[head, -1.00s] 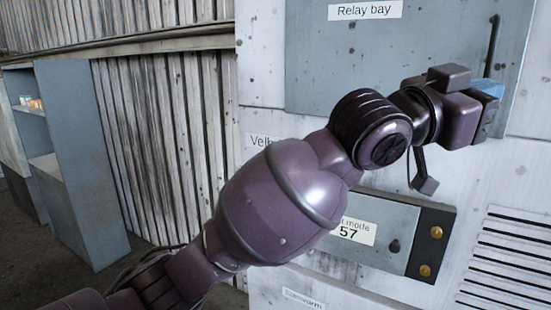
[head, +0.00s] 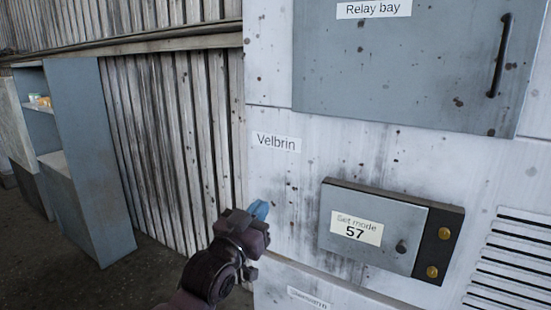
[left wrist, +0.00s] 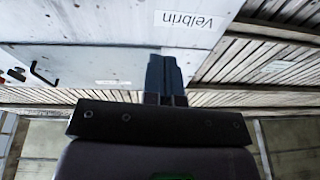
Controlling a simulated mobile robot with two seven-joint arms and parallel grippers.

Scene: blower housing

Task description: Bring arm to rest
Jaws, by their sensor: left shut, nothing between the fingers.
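My left gripper (head: 260,209) is low in the middle of the head view, in front of the left edge of the white housing (head: 285,195). Its blue fingers are shut with nothing between them. In the left wrist view the fingers (left wrist: 164,75) are together, pointing at the housing and plank wall. My left arm comes up from the bottom edge; most of it is out of view. My right gripper is not in view.
The housing carries a Relay bay door (head: 400,65) with a dark handle (head: 500,55), a Velbrin label (head: 276,142), a Set mode box (head: 375,230) reading 57, and a vent (head: 510,265). A blue-grey shelf unit (head: 90,160) stands left against a plank wall (head: 170,130). Floor between is clear.

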